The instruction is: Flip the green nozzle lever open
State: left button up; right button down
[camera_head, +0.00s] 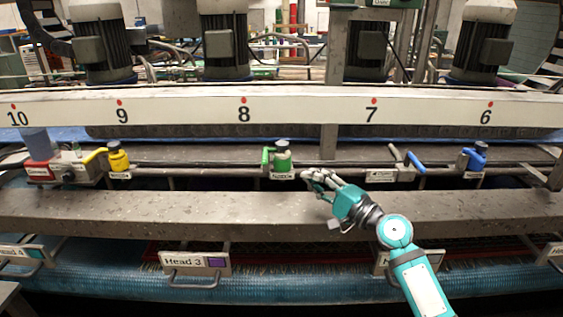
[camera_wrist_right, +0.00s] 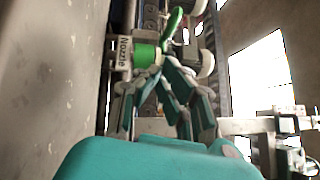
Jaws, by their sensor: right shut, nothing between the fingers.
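The green nozzle valve (camera_head: 283,157) stands on a pipe in the middle of the machine, with a label under it. Its green lever (camera_head: 266,158) is on the left side of the valve. My right gripper (camera_head: 306,174) is shut and empty, just right of the valve and slightly lower in the head view. In the right wrist view the green valve (camera_wrist_right: 146,56) and its curved green lever (camera_wrist_right: 174,22) lie beyond the fingertips of my right gripper (camera_wrist_right: 168,68). I cannot tell whether the fingertips touch the valve. My left gripper is not in view.
A yellow valve (camera_head: 118,158) is to the left and a blue valve (camera_head: 476,157) to the right on the same pipe. A broad grey beam (camera_head: 140,213) runs in front of the valves. A white numbered rail (camera_head: 180,112) runs above them.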

jog(key=x, duration=0.4)
jog(key=shift+d+r+p, duration=0.1)
jog(key=shift+r+p, duration=0.15)
jog(key=shift+p, duration=0.1)
jog(key=a, duration=0.1)
jog(key=a+p, duration=0.2)
jog(key=shift+w+a+r, duration=0.3)
jog(key=shift+w, duration=0.1)
jog(key=shift+s+a, duration=0.15)
jog(key=shift+a, duration=0.35)
